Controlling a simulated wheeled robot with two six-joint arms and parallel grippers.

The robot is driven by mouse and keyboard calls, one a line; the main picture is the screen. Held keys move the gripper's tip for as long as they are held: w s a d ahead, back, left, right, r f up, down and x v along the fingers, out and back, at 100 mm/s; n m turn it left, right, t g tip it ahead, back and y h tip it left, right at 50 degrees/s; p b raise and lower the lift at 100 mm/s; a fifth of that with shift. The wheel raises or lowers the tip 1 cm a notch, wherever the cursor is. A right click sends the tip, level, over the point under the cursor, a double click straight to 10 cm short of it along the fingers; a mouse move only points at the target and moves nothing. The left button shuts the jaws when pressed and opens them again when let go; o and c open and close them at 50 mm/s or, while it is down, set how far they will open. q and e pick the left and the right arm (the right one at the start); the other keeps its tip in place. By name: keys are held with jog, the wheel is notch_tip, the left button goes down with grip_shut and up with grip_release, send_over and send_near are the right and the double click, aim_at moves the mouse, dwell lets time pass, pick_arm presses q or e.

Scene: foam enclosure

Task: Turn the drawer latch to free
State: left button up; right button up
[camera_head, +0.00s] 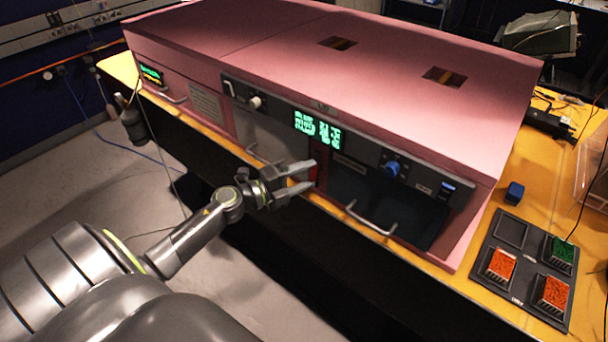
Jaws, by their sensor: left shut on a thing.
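The long pink enclosure (420,95) stands on the yellow bench. Its front has a grey panel at the left and a dark panel (375,196) with a silver bar handle (370,218) at the right. A narrow red strip (320,160) runs upright between them, just behind my fingertips. My left gripper (312,176) is at this strip, its two fingers one above the other with a gap between them. It is shut on a small part there, seemingly the drawer latch, which the fingers largely hide. How far it is turned cannot be told. My right gripper is out of view.
A blue knob (392,169), a pale knob (255,102) and a green display (318,129) sit on the upper front. Floor in front is clear.

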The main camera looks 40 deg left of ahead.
pick_arm(q)
jog(key=o, duration=1)
jog(key=shift+s, duration=0.1)
jog(key=b+v, duration=0.1)
jog(key=v, duration=1.6)
jog(key=shift+s, duration=0.15)
